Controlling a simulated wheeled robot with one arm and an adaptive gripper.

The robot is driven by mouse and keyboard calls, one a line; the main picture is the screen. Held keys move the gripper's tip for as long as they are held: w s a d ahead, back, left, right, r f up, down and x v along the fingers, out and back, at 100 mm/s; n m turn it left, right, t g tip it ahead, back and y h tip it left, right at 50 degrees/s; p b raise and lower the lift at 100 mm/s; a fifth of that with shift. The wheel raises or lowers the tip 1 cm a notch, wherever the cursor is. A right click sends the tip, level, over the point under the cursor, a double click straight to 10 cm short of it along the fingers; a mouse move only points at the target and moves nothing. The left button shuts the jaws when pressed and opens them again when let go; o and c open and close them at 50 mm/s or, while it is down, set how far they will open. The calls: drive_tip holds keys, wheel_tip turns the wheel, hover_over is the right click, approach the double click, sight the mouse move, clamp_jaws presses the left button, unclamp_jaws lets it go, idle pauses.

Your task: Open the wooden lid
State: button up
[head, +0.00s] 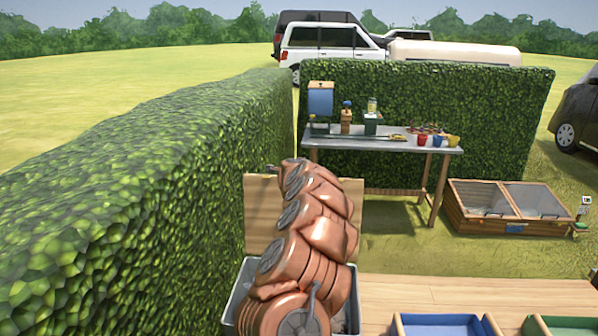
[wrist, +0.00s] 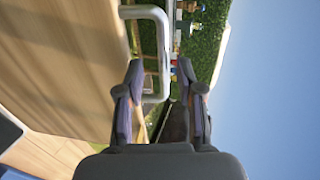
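The wooden lid (head: 262,205) stands roughly upright at the back of a grey bin (head: 240,290) in the head view. My arm covers its middle and right part. In the wrist view a wooden panel (wrist: 60,60), which looks like the lid, fills the left side. A pale metal U-shaped handle (wrist: 163,50) sticks out from it. My gripper (wrist: 160,68) is open, with the handle's bar showing in the gap between its two fingers. I cannot tell whether a finger touches the bar. My gripper is hidden behind my arm in the head view.
A tall hedge (head: 140,180) runs along the left. A worktable (head: 385,138) with pots and tools stands behind, and a wooden cold frame (head: 510,230) with glass lids sits at right. Blue (head: 445,328) and green trays are at the front right.

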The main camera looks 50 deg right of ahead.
drive_tip(key=v, duration=1)
drive_tip(key=shift+a+r, duration=0.15)
drive_tip(key=shift+a, duration=0.15)
idle(0.7)
